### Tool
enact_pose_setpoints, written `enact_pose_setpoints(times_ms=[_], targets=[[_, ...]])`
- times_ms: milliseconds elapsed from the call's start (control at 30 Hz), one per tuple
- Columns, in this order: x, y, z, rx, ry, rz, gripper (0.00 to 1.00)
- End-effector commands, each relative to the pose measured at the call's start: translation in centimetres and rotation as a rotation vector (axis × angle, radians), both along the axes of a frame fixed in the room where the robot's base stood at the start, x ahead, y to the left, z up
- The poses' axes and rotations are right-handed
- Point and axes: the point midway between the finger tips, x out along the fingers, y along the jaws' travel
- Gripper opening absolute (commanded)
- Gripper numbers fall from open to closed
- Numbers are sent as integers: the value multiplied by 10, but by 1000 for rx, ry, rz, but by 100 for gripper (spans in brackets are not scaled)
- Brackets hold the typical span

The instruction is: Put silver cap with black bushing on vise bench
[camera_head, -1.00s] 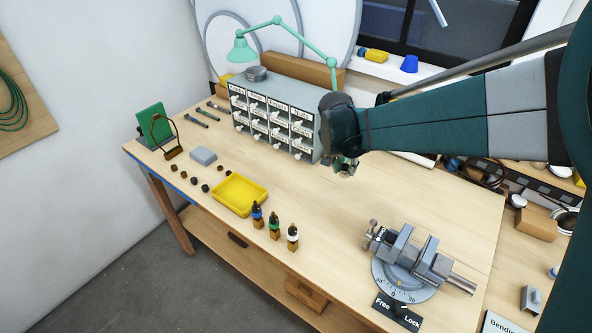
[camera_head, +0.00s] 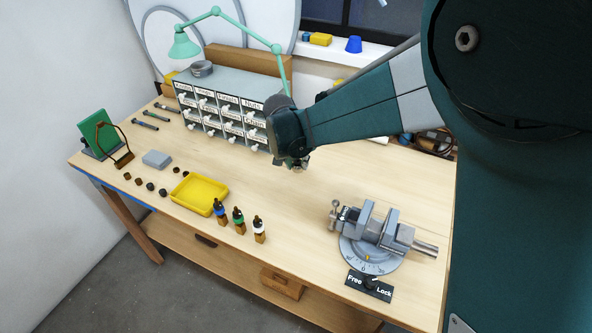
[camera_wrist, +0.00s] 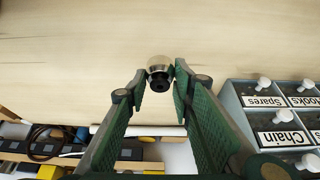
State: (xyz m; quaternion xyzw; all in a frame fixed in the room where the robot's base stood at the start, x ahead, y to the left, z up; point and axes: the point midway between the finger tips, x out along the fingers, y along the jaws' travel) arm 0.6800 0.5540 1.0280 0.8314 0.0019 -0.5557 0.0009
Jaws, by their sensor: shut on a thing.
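The silver cap with black bushing (camera_wrist: 159,67) is between the fingertips of my gripper (camera_wrist: 160,92) in the wrist view, its black bushing facing the camera. My gripper is shut on it. In the head view my gripper (camera_head: 294,163) is above the bench top, just right of the drawer cabinet's front; the cap is small there and partly hidden by the gripper. The vise (camera_head: 376,228) stands at the bench's front right on a round grey dial base, its jaws apart, with nothing seen between them. It is to the right of and nearer than my gripper.
A grey drawer cabinet (camera_head: 215,110) stands behind left of my gripper. A yellow tray (camera_head: 199,194), several small dark parts and three small bottles (camera_head: 238,220) are at the front left. A Free/Lock plate (camera_head: 369,286) is before the vise. The wood between gripper and vise is clear.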

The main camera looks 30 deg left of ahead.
Motion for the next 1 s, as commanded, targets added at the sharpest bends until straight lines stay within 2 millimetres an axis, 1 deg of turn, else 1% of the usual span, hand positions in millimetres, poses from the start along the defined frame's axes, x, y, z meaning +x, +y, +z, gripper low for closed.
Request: enact_pose_setpoints(times_ms=[33,100,167,567,667,900,1000], targets=[[0,0,-7,0,0,0,11],[0,0,-13,0,0,0,11],[0,0,-16,0,0,0,11],[0,0,-19,0,0,0,11],[0,0,-26,0,0,0,11],[0,0,-50,0,0,0,11],[0,0,-54,0,0,0,11]])
